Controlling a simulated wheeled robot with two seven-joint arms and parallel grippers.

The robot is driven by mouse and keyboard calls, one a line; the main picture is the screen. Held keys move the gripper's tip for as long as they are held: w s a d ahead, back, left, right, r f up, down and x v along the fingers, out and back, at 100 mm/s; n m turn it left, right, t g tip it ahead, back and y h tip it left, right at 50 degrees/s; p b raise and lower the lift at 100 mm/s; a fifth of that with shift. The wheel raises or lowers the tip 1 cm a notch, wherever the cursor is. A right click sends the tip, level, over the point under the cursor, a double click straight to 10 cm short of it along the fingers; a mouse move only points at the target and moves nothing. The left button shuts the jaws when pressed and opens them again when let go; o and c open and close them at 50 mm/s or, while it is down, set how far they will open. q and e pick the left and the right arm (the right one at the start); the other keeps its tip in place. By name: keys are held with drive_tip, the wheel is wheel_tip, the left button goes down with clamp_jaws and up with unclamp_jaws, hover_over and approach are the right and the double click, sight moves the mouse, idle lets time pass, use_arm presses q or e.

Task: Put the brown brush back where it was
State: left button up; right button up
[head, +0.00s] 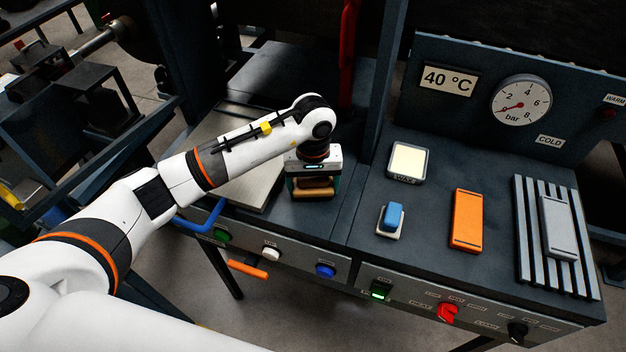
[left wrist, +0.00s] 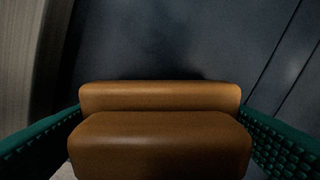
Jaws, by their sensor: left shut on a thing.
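The brown brush (head: 313,193) is between the fingers of my left gripper (head: 312,188), over the dark bench top just right of the pale plate. In the left wrist view the brush (left wrist: 160,148) fills the lower middle, with a green ribbed finger against each end. My left gripper is shut on it. The gripper body hides part of the brush in the head view. I cannot tell whether its underside touches the bench. My right gripper is not in view.
A pale flat plate (head: 225,150) lies left of the gripper. A red upright bar (head: 348,50) and a dark post (head: 382,85) stand behind. A wax block (head: 408,161), blue-handled piece (head: 392,216), orange block (head: 467,220) and slatted rack (head: 527,235) occupy the right bench.

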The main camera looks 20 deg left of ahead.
use_arm(q)
drive_tip(key=shift+f, duration=0.15)
drive_tip(key=o, duration=0.9)
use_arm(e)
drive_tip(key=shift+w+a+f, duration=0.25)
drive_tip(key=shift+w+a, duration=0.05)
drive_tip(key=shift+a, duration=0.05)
use_arm(q)
drive_tip(key=shift+o, duration=0.2)
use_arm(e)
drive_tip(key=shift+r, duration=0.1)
use_arm(q)
drive_tip(key=shift+r, duration=0.3)
wheel_tip(320, 180, up, 10)
drive_tip(key=b, duration=0.4)
drive_tip(key=shift+r, duration=0.9)
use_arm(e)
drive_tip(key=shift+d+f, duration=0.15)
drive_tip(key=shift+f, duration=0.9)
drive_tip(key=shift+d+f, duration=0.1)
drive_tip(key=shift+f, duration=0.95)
use_arm(q)
drive_tip(key=shift+f, duration=0.1)
